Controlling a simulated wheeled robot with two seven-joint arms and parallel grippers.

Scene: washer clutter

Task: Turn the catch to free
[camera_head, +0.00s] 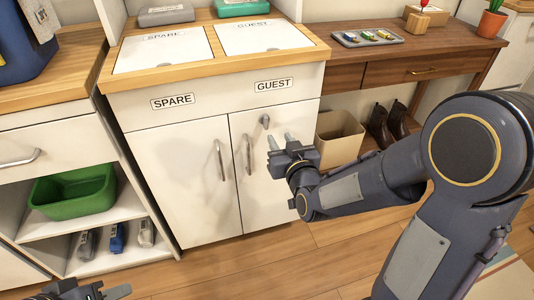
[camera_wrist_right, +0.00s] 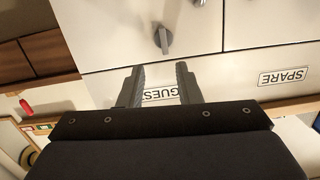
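The catch is a small grey turn knob (camera_head: 264,121) near the top of the right cabinet door (camera_head: 275,185), under the GUEST label (camera_head: 273,86). In the right wrist view the catch (camera_wrist_right: 163,39) is a narrow grey lever, roughly upright in the picture. My right gripper (camera_head: 281,140) is in front of the door, just below and right of the catch, open and empty. In the right wrist view its fingers (camera_wrist_right: 159,66) are spread, with the catch beyond them and not between them. My left gripper (camera_head: 105,292) shows only partly at the bottom left edge.
Two vertical door handles (camera_head: 220,160) (camera_head: 248,154) stand out left of the catch. A beige bin (camera_head: 338,137) and dark boots (camera_head: 380,125) are right of the cabinet. A green tub (camera_head: 75,192) is on the left shelf. Floor in front is clear.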

